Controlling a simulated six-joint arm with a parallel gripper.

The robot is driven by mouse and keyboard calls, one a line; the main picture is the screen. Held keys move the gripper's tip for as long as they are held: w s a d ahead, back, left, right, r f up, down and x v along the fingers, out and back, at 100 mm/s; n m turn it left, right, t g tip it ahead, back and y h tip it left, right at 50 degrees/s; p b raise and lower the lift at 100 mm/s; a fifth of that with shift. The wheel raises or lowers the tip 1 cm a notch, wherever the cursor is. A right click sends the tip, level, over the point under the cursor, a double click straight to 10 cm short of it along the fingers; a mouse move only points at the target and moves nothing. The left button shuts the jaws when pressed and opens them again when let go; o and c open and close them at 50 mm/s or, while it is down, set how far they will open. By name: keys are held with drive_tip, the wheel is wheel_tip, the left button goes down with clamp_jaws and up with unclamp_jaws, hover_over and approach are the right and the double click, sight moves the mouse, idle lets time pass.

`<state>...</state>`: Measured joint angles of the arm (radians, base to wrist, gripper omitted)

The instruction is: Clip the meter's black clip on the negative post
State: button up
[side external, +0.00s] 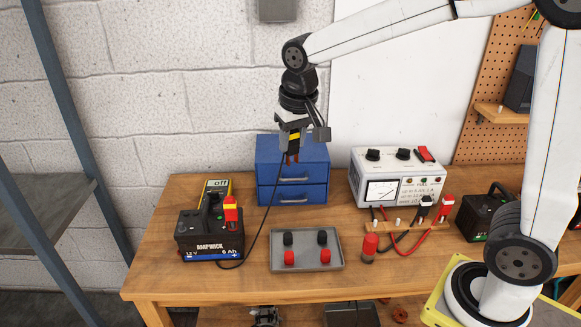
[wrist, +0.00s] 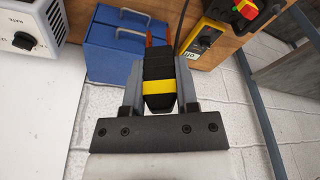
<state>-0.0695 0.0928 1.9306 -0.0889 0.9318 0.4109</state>
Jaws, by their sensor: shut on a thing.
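My gripper (side external: 291,138) is shut on the meter's black clip (wrist: 158,84), which has a yellow band and orange-red tips. It holds the clip in the air in front of the blue drawer box, to the right of and above the battery. A black cable hangs from the clip and runs down towards the battery (side external: 212,248). A red clip (side external: 231,214) with a yellow band stands on the battery's right side. The yellow meter (side external: 217,186) reads "off" behind the battery and also shows in the wrist view (wrist: 203,38). The negative post is hard to make out.
A grey tray (side external: 335,264) with black and red caps lies on the bench right of the battery. The blue drawer box (side external: 265,175) stands behind. A white dial unit (side external: 355,185), red and black leads and a red cylinder (side external: 370,248) are at right.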

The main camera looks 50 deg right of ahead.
drive_tip(key=w+a+n+y, duration=0.1)
drive_tip(key=w+a+n, duration=0.2)
drive_tip(key=w+a, duration=0.55)
drive_tip(key=w+a+n, duration=0.3)
drive_tip(key=w+a, duration=0.3)
drive_tip(key=a, duration=0.6)
hover_over(181, 223)
wheel_tip(181, 223, down, 11)
drive_tip(key=shift+f, duration=0.15)
idle(0.3)
drive_tip(key=shift+f, duration=0.2)
idle(0.3)
drive_tip(key=shift+f, duration=0.9)
drive_tip(key=o, duration=1)
drive_tip(key=shift+c, duration=0.2)
